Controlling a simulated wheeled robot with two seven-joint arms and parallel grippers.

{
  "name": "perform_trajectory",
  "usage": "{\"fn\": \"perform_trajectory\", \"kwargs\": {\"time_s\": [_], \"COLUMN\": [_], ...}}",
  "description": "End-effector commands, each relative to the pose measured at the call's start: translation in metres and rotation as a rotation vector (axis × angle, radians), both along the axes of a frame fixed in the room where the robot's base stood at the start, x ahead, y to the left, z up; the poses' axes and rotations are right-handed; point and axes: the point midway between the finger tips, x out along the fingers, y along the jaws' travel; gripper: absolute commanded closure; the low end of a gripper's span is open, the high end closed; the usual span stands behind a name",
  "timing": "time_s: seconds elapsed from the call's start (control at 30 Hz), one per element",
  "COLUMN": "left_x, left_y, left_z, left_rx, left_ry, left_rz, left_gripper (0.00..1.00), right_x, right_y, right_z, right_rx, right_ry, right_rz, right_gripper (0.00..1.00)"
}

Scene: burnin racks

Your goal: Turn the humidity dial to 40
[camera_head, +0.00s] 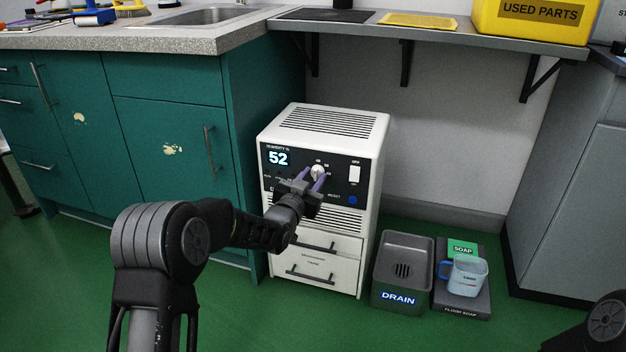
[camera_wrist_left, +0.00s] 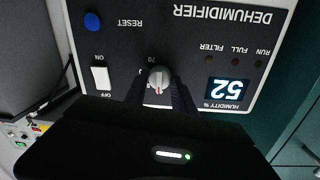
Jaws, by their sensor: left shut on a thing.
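The white dehumidifier (camera_head: 278,205) stands on the floor beside the teal cabinet. Its lit humidity display (camera_head: 278,158) reads 52, and the display also shows upside down in the left wrist view (camera_wrist_left: 227,92). My left gripper (camera_head: 318,180) is at the panel, shut on the humidity dial (camera_head: 318,171). In the left wrist view the dial (camera_wrist_left: 159,77) is a grey-white knob with a red mark, between my dark fingertips. Most of the dial's scale is hidden; a 70 shows beside it. My right gripper is out of view.
On the panel are a white on/off switch (camera_head: 354,174) and a blue reset button (camera_head: 353,200). A grey drain tray (camera_head: 402,250) and a soap tray (camera_head: 470,303) with a cup (camera_head: 466,275) stand on the floor to the right. A shelf (camera_head: 430,35) overhangs behind.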

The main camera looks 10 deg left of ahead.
Motion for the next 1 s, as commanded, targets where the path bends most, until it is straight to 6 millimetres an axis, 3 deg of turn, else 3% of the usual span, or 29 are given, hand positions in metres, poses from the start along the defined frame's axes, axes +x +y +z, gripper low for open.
{"fn": "perform_trajectory", "kwargs": {"time_s": [0.27, 0.3, 0.53, 0.83, 1.0], "left_x": [0.0, 0.0, 0.0, -0.002, -0.015], "left_y": [0.0, 0.0, 0.0, 0.0, 0.002], "left_z": [-0.001, -0.001, -0.001, 0.0, 0.002], "left_rx": [-0.002, -0.002, -0.001, -0.001, -0.002], "left_ry": [0.002, 0.002, 0.001, 0.001, 0.003], "left_rz": [-0.001, -0.001, 0.0, 0.0, 0.001], "left_gripper": [1.0, 0.66, 0.47, 0.47, 0.47], "right_x": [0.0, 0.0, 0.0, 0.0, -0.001], "right_y": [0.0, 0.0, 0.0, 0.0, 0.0], "right_z": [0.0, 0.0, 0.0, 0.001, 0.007], "right_rx": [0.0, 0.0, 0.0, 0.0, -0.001], "right_ry": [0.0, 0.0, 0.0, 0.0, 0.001], "right_rz": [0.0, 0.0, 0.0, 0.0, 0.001], "right_gripper": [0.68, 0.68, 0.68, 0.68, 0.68]}}
